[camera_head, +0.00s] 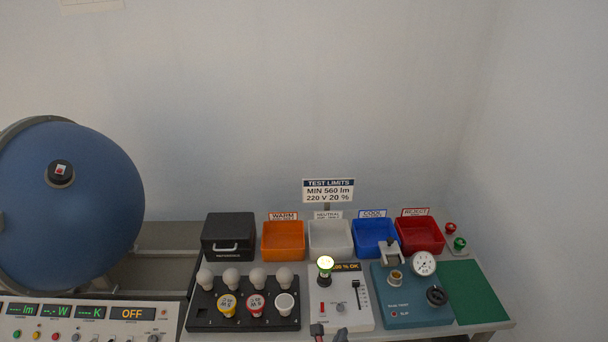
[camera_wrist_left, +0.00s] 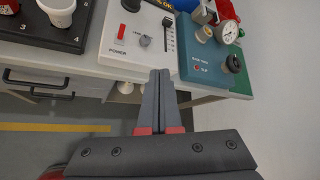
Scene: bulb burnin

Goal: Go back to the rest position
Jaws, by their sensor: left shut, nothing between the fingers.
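My left gripper (camera_head: 341,334) shows only as small grey tips at the bottom edge of the head view, in front of the white tester (camera_head: 356,318). In the left wrist view my left gripper (camera_wrist_left: 160,74) is shut, its grey fingers together with nothing between them. The fingers point at the front edge of the bench, near the white tester (camera_wrist_left: 146,66), and look clear of it. The rest of the left arm is hidden below the head view. My right gripper is in neither view.
A black bulb tray (camera_head: 243,325) holds several bulbs. A lit bulb (camera_head: 325,263) stands on the tester. Right are a teal device (camera_head: 405,315) and green mat (camera_head: 465,284). Orange (camera_head: 284,254), white, blue and red bins stand behind. A blue sphere (camera_head: 90,200) stands left.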

